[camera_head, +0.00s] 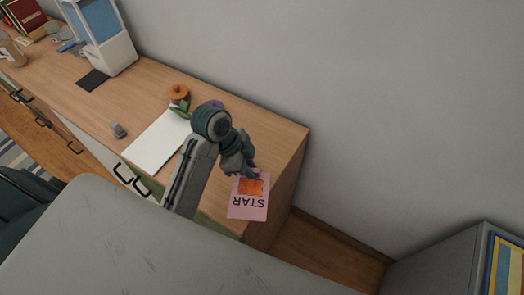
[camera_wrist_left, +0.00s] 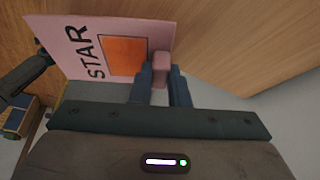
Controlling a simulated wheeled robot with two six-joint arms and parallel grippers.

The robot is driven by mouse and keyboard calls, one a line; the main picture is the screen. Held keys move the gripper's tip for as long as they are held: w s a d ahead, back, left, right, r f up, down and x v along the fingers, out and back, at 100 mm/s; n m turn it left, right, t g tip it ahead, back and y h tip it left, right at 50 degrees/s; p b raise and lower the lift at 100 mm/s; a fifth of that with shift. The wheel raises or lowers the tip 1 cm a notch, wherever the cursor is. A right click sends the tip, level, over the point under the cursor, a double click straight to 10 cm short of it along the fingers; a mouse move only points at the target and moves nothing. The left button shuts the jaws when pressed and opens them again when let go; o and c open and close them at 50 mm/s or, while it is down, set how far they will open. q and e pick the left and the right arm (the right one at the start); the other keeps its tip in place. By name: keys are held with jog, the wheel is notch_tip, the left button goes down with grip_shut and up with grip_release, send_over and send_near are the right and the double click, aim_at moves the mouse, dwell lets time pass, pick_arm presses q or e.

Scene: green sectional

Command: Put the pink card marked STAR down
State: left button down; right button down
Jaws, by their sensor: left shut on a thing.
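The pink card marked STAR (camera_head: 248,208) has an orange square and black letters. My left gripper (camera_head: 251,175) is shut on its edge, near the right end of the wooden sideboard (camera_head: 285,138). In the head view the lettering is upside down, and the card overlaps the sideboard's front right corner. The left wrist view shows the card (camera_wrist_left: 90,45) and a small pink tab between the two fingers (camera_wrist_left: 160,85). I cannot tell whether the card touches the wood. My right gripper is not in view.
A white sheet (camera_head: 157,138) lies left of my arm, with an orange-topped object (camera_head: 178,93) and a purple item (camera_head: 214,104) behind it. A small grey object (camera_head: 117,130) and a white-and-blue appliance (camera_head: 103,38) stand further left. A grey cabinet (camera_head: 440,262) is at lower right.

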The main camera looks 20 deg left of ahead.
pick_arm(q)
jog(key=shift+d, duration=0.1)
jog(key=shift+m, duration=0.3)
jog(key=w+a+b, duration=0.1)
jog(key=w, duration=0.1)
jog(key=w+a+b, duration=0.1)
jog(key=w, duration=0.1)
jog(key=w+a+f+b, duration=0.1)
jog(key=w, duration=0.1)
jog(key=shift+w+a+b, duration=0.2)
jog(key=shift+w+b, duration=0.1)
jog(key=shift+w, duration=0.1)
jog(key=w+a, duration=0.1)
jog(key=w, duration=0.1)
jog(key=w+a+p, duration=0.1)
jog(key=w, duration=0.1)
jog(key=w+a, duration=0.1)
jog(key=w, duration=0.1)
jog(key=shift+w+a, duration=0.1)
jog(key=shift+w, duration=0.15)
jog(key=shift+w+a+f, duration=0.1)
jog(key=shift+w+a, duration=0.05)
jog(key=shift+w, duration=0.1)
jog(key=shift+w+f, duration=0.1)
notch_tip(320, 180, down, 3)
jog(key=shift+r+p, duration=0.1)
jog(key=shift+p, duration=0.65)
jog(key=shift+f, duration=0.35)
